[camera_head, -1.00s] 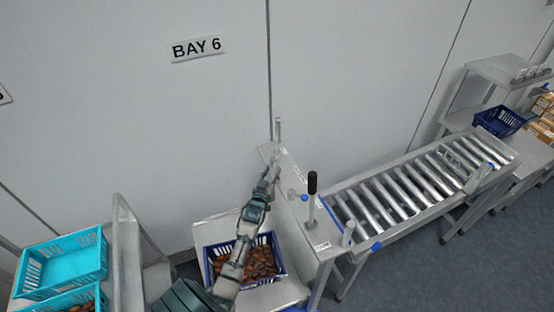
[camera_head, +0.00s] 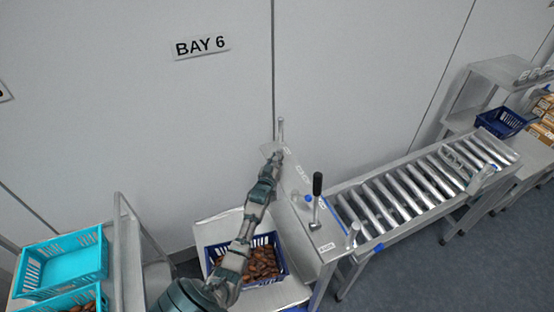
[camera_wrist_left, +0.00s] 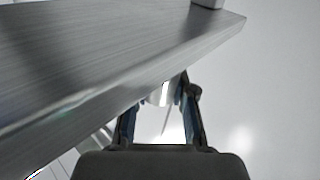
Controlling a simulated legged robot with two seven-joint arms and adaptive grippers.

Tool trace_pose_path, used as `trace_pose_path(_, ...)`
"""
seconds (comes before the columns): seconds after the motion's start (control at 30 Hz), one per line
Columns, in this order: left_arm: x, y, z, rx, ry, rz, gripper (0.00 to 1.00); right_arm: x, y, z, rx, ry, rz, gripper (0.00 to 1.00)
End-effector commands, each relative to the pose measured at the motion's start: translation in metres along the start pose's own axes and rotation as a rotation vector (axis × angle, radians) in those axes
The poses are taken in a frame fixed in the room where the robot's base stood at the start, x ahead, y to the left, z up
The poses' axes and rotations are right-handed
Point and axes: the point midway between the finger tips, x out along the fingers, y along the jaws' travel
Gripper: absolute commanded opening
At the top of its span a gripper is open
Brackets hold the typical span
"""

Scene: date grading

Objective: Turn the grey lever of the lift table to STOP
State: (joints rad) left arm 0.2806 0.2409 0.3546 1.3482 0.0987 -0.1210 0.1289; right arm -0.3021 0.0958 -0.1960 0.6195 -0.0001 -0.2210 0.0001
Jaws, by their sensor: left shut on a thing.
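The lift table's steel top (camera_head: 292,185) stands left of the roller conveyor. My left gripper (camera_head: 277,155) is at its far left edge, partly hidden by my own arm in the head view. In the left wrist view, the fingers of my left gripper (camera_wrist_left: 162,95) are shut on a shiny grey rounded piece, which seems to be the grey lever (camera_wrist_left: 160,94), just beside the edge of the steel plate (camera_wrist_left: 110,75). The lever's setting and any STOP mark cannot be read. My right gripper is not in view.
A black-handled lever (camera_head: 317,185) stands on the steel top. A blue crate of dates (camera_head: 283,268) sits below my left arm. The roller conveyor (camera_head: 410,190) runs right. Turquoise crates (camera_head: 62,266) stand at left. A wall is close behind.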

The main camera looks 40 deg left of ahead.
Motion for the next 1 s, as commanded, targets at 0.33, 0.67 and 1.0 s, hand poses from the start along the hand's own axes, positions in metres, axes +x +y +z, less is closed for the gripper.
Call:
trace_pose_path(0.33,0.001,0.002,0.002,0.001,-0.005,0.034,0.0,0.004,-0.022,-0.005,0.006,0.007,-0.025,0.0)
trace_pose_path(0.67,0.0,0.003,0.003,0.0,-0.012,0.089,0.0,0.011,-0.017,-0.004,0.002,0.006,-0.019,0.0)
trace_pose_path(1.0,0.0,0.003,0.005,0.002,-0.032,0.236,0.0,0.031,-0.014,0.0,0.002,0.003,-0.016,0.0)
